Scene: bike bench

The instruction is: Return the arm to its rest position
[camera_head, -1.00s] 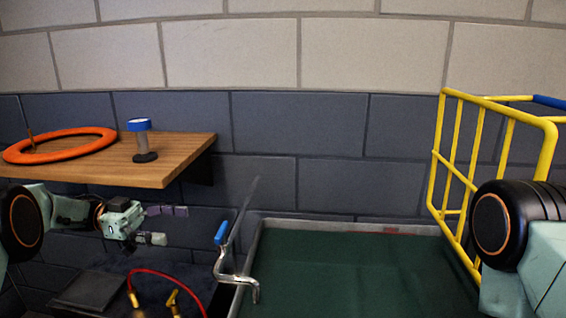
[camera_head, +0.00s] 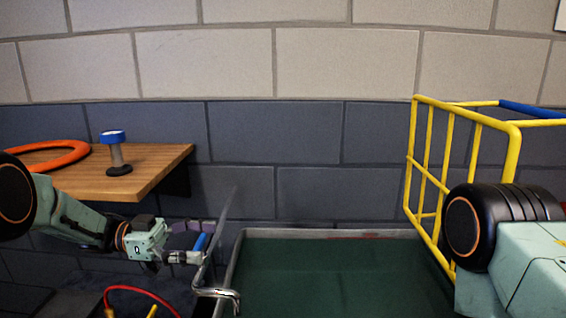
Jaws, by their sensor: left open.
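My left arm comes in from the left, below the wooden shelf. Its gripper (camera_head: 192,241) is open, with its fingers pointing right. The blue handle (camera_head: 200,242) of a bent metal crank shows right at the fingertips; I cannot tell whether they touch. The crank's silver lower end (camera_head: 222,295) lies at the left edge of the green-floored tray. Part of my right arm shows at the right, but its gripper is out of view.
The wooden shelf (camera_head: 150,168) holds an orange ring (camera_head: 62,165) and a blue-capped post (camera_head: 117,155). A green-floored tray (camera_head: 330,275) lies in the middle. A yellow wire frame (camera_head: 446,165) stands at the right. A red hose (camera_head: 130,290) curves at lower left.

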